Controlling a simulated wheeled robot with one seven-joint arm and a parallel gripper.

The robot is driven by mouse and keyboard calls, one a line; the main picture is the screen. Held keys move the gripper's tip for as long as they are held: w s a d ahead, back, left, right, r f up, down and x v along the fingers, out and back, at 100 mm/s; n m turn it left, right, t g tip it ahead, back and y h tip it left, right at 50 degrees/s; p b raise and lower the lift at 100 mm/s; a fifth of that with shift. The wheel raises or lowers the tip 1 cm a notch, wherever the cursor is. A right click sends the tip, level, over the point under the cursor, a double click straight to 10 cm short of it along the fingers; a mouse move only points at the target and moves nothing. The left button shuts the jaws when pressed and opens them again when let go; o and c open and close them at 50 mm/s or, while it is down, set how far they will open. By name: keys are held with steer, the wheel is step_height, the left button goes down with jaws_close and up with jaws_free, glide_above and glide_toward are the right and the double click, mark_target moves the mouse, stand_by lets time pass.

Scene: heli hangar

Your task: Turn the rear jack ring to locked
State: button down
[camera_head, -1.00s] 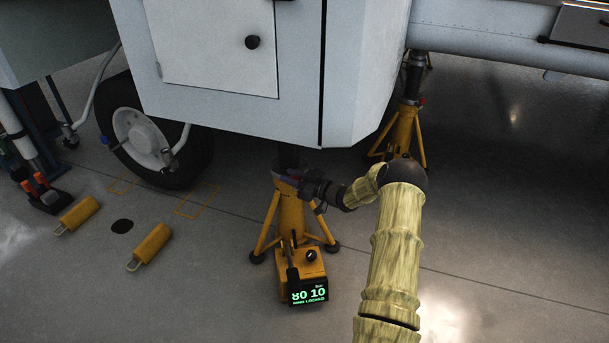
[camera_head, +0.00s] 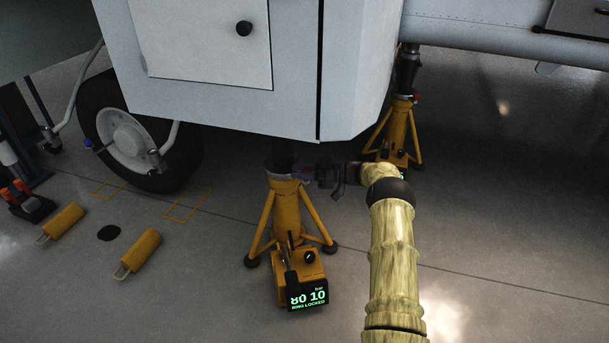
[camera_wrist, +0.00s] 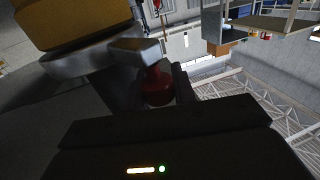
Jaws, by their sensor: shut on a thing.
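The near yellow tripod jack (camera_head: 287,209) stands under the white body. A grey ring (camera_head: 281,171) sits at its top, around the dark shaft. My gripper (camera_head: 312,175) is at the right side of this ring. In the wrist view the ring (camera_wrist: 75,72) shows beside the yellow jack body, and its grey lug carries a red knob (camera_wrist: 158,88). My gripper is shut on this red knob; its fingers are dark and partly hide it.
A second yellow jack (camera_head: 399,135) with a red knob stands at the back right. A wheel (camera_head: 137,137) is at the left. Yellow chocks (camera_head: 138,253) lie on the floor. The white hull (camera_head: 300,70) hangs low over the ring. Floor to the right is open.

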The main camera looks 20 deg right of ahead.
steer(key=shift+w+r+g, duration=0.2)
steer(key=shift+g, duration=0.1)
stand_by(0.4)
steer(key=c, duration=1.1)
jaws_free()
steer(key=shift+d, duration=0.1)
steer(key=shift+c, duration=0.2)
steer(key=shift+f, duration=0.15)
steer(key=shift+s+d, duration=0.1)
steer(key=p+v, duration=0.2)
steer(key=v, duration=1)
steer(key=shift+f, duration=0.1)
